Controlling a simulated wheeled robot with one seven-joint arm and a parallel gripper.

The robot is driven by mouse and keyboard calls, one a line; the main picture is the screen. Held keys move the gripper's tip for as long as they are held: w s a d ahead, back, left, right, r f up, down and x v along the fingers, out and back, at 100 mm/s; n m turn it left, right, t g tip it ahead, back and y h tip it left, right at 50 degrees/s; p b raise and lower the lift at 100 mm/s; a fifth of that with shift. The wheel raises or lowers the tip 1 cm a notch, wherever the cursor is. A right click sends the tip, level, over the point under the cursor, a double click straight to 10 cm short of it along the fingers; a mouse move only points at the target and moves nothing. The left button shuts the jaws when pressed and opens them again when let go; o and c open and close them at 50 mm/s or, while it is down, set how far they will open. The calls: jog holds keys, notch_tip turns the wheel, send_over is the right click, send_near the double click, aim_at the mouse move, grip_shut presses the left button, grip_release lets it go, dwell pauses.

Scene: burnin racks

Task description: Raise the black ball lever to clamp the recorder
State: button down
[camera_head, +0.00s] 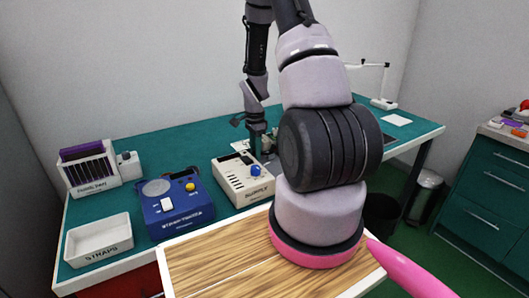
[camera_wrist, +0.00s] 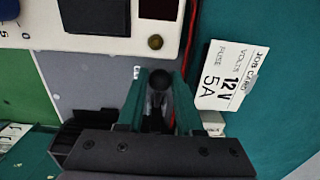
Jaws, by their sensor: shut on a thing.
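My gripper (camera_wrist: 159,97) is shut on the ball lever, one greenish finger on each side. The lower part of the lever is hidden between the fingers and behind the gripper body. In the head view my gripper (camera_head: 258,146) is at the back of the bench, behind the beige supply box. The lever is too small to make out there. I cannot tell which part is the recorder.
The beige supply box (camera_head: 236,184) with a blue knob stands just in front of my gripper. A job card (camera_wrist: 228,76) reading 12V, 5A lies right of the lever. A blue device (camera_head: 177,211), a straps tray (camera_head: 99,241) and a rack (camera_head: 90,168) stand at left.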

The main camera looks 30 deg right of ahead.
jog(key=shift+d+r, duration=0.55)
jog(key=shift+r, duration=0.35)
jog(key=shift+d+r, duration=0.45)
jog(key=shift+d, duration=0.1)
jog(key=shift+w+d+r, duration=0.1)
jog(key=shift+d+r, duration=0.2)
jog(key=shift+d, duration=0.2)
jog(key=shift+d+r, duration=0.35)
jog(key=shift+d, duration=0.6)
